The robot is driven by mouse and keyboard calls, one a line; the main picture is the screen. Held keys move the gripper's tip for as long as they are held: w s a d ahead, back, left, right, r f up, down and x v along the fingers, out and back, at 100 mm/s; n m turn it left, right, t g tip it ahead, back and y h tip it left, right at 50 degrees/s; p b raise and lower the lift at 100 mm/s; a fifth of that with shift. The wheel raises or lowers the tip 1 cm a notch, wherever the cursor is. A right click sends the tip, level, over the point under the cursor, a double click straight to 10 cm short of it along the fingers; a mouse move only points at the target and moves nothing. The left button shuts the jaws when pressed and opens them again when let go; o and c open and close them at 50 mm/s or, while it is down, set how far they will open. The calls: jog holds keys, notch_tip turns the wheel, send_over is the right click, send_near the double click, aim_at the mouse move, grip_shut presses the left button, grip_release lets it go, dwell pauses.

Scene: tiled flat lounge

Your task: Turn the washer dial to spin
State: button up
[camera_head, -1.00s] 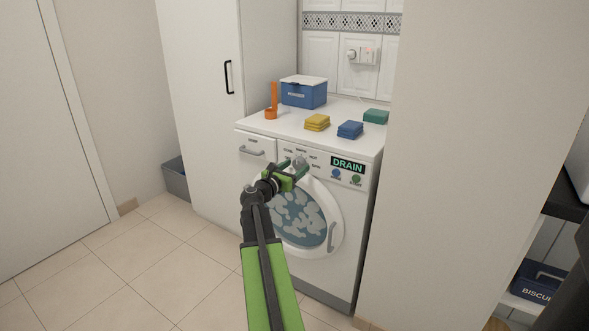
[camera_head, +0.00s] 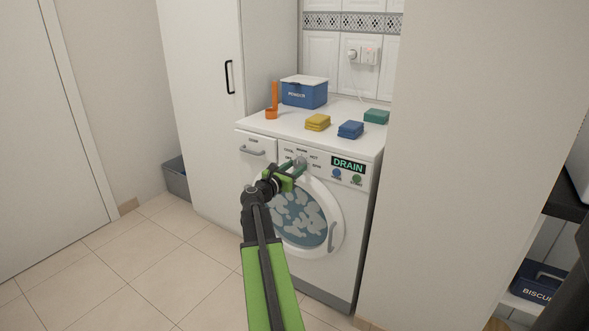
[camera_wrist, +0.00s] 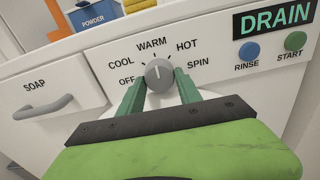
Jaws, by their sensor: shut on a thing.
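The washing machine (camera_head: 355,215) stands against the wall with its round door closed. Its grey dial (camera_wrist: 158,74) is on the front panel, with OFF, COOL, WARM, HOT and SPIN printed around it. The dial's white mark points up, roughly toward WARM. SPIN (camera_wrist: 198,63) is printed to the right of the dial. My gripper (camera_wrist: 160,84) is shut on the dial, one green finger on each side. In the head view my gripper (camera_head: 297,168) reaches the panel and partly covers the dial. The display (camera_head: 347,164) reads DRAIN.
A blue RINSE button (camera_wrist: 249,51) and green START button (camera_wrist: 295,41) are right of the dial. The SOAP drawer (camera_wrist: 55,95) is at left.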

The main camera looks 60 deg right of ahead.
jog(key=m, duration=0.4)
jog(key=shift+d+r, duration=0.1)
jog(key=m, duration=0.4)
jog(key=shift+w+m, duration=0.1)
jog(key=shift+m, duration=0.2)
jog(key=m, duration=0.4)
jog(key=shift+r+m, duration=0.1)
jog(key=shift+m, duration=0.2)
jog(key=m, duration=0.4)
jog(key=shift+w+m, duration=0.1)
jog(key=shift+m, duration=0.2)
jog(key=o, duration=1.4)
jog(key=shift+c, duration=0.2)
